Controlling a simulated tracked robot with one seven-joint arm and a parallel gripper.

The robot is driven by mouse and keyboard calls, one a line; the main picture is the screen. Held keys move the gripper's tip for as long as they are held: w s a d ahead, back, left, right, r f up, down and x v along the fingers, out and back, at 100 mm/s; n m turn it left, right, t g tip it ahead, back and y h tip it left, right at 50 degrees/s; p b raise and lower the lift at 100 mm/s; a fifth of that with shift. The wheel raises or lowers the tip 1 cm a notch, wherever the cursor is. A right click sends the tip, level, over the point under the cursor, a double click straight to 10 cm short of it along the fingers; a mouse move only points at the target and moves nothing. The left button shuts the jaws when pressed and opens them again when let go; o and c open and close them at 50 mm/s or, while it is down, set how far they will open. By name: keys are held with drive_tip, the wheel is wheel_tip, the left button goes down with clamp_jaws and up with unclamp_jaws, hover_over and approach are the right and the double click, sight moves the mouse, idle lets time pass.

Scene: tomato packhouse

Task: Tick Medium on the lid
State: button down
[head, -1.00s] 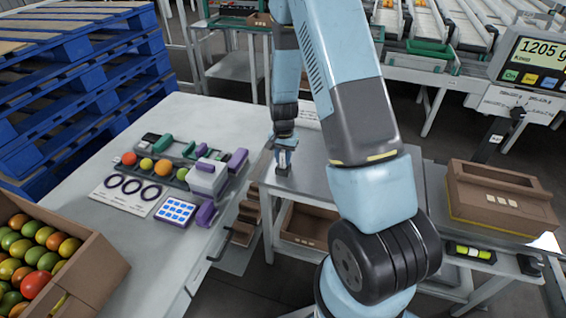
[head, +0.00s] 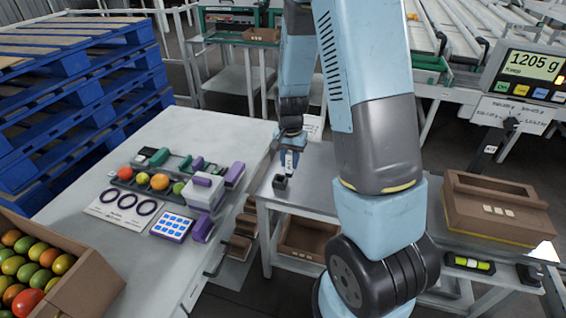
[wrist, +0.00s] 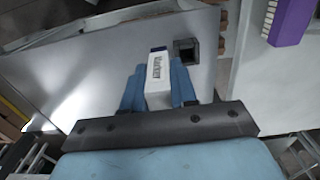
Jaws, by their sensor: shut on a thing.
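My gripper (head: 290,157) is shut on a white marker (wrist: 160,80). The marker has lettering on its side and a blue mark at its end. A small dark square holder (head: 280,182) stands on the grey metal table. In the wrist view the holder (wrist: 186,51) looks empty, with the marker apart from it. The brown carton (head: 500,222) at the right has a lid with three pale squares (head: 499,210) near its front edge. I cannot read any labels beside them. The carton is well to the right of my gripper.
A scale display (head: 535,66) reads 1205 g behind the carton. A spirit level (head: 470,263) lies in front of it. The white table (head: 190,140) at left holds tomatoes, rings and purple-handled tools. A crate of tomatoes (head: 90,275) is at lower left.

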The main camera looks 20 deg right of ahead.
drive_tip(key=s+d+r, duration=0.1)
drive_tip(key=s+r, duration=0.6)
drive_tip(key=r, duration=0.1)
drive_tip(key=shift+d, duration=0.15)
idle(1.0)
drive_tip(key=shift+r, duration=0.1)
